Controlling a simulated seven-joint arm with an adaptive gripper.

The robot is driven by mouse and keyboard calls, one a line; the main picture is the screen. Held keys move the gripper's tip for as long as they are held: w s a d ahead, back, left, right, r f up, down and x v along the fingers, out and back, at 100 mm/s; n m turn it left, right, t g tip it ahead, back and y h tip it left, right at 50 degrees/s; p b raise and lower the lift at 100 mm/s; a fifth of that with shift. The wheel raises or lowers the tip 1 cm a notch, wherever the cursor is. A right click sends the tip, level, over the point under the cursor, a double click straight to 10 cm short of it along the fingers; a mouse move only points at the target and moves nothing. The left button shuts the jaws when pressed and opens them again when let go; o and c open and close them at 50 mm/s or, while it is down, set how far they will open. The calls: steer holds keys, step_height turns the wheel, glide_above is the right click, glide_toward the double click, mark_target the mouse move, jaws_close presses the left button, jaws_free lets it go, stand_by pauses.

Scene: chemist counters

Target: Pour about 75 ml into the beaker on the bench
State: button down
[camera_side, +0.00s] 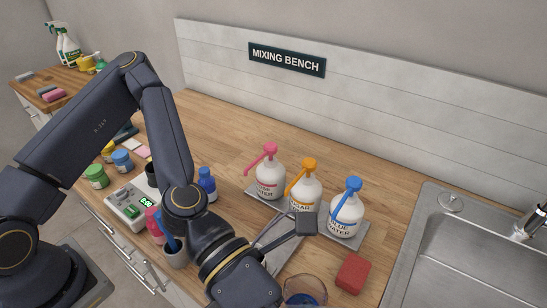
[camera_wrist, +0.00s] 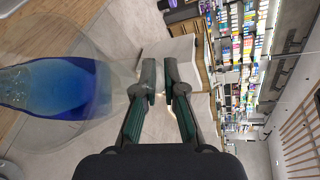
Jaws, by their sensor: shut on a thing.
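A clear glass vessel (camera_side: 306,298) with blue liquid shows at the bottom edge of the side view, partly cut off. In the wrist view the glass vessel (camera_wrist: 60,88) is large at the left, its liquid deep blue. My gripper (camera_wrist: 165,88) has its fingers close together at the side of this glass and is shut on it; the exact contact is unclear. In the side view my arm hides the fingers. I cannot tell a second beaker on the bench apart. Three white pump bottles stand behind: pink-topped (camera_side: 270,180), orange-topped (camera_side: 305,190) and blue-topped (camera_side: 347,213).
The bottles stand on grey trays (camera_side: 362,238). A red sponge (camera_side: 352,274) lies right of the glass, before the sink (camera_side: 460,265). A scale (camera_side: 128,212), several small jars and a blue bottle (camera_side: 207,184) are left. Bare wood lies behind the bottles.

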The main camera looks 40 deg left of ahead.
steer(key=shift+s+d+f+m+t+y, duration=0.3)
steer(key=shift+s+f+m+y, duration=0.1)
steer(key=shift+s+f, duration=0.2)
steer(key=shift+s+d+f+m+t+y, duration=0.3)
steer(key=shift+s+f+m+y, duration=0.15)
steer(key=shift+f, duration=0.2)
steer(key=shift+d+f+t+y, duration=0.1)
steer(key=shift+f+t+y, duration=0.1)
steer(key=shift+t+y, duration=0.1)
steer(key=shift+s+d+f+m+t+y, duration=0.2)
steer(key=shift+s+f+m+t+y, duration=0.05)
steer(key=shift+s+m+t+y, duration=0.1)
steer(key=shift+s+d+f, duration=0.1)
steer(key=shift+s+f, duration=0.05)
steer(key=shift+f, duration=0.35)
steer(key=s+d+f+m+t+y, duration=0.3)
steer(key=s+f+t+y, duration=0.1)
steer(key=f, duration=0.6)
steer(key=shift+s+t+b, duration=0.35)
steer(key=shift+s+t, duration=0.15)
steer(key=shift+t, duration=0.25)
